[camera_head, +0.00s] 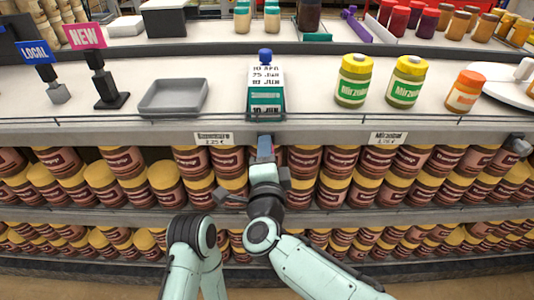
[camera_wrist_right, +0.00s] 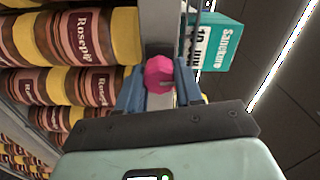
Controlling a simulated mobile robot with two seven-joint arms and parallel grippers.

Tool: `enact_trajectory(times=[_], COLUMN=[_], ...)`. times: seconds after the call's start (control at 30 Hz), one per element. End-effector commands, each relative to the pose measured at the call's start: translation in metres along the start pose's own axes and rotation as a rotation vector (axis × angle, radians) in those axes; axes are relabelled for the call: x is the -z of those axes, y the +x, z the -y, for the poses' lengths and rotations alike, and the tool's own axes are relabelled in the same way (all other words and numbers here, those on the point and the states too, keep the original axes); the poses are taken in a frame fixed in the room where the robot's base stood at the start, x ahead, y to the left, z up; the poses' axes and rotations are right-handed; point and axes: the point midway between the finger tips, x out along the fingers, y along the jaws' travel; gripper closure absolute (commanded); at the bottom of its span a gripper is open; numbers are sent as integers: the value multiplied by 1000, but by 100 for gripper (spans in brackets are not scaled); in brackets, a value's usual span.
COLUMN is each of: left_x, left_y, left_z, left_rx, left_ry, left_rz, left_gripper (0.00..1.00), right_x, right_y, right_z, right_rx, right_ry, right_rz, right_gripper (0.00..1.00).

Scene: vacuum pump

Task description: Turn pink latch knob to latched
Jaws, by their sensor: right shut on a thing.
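The pink latch knob (camera_wrist_right: 159,73) shows in the right wrist view as a faceted pink knob in front of a pale grey strip, at the shelf edge. My right gripper (camera_wrist_right: 160,84) is shut on it, with one blue finger on each side. In the head view my right gripper (camera_head: 265,150) reaches up to the shelf's front edge, just below a teal and white box (camera_head: 265,92). The knob is hidden there, and its turn angle cannot be told. My left gripper is not in view; only part of my left arm shows.
The teal box also shows in the right wrist view (camera_wrist_right: 221,43), right of the knob. A grey tray (camera_head: 173,111) and yellow-lidded jars (camera_head: 352,82) stand on the shelf. Brown jars (camera_head: 120,162) fill the lower shelves close around my gripper. A thin wire rail (camera_head: 70,121) runs along the edge.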

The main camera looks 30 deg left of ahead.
Motion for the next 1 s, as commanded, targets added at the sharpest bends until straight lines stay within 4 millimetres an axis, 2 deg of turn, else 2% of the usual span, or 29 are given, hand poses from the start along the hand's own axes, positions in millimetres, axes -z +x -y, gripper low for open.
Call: enact_trajectory(times=[0.47,0.5,0.53,0.57,0.87,1.0], left_x=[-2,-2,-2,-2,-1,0], left_y=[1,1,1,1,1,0], left_z=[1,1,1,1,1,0], left_rx=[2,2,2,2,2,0], left_ry=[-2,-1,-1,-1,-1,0], left_rz=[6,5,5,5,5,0], left_gripper=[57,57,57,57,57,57], right_x=[2,2,2,2,1,0], right_y=[0,0,0,0,-1,-12], right_z=[1,1,1,1,0,1], right_rx=[1,1,1,1,0,0], right_ry=[13,12,12,12,10,10], right_rz=[-5,-5,-5,-5,-2,0], right_gripper=[95,52,42,39,39,39])
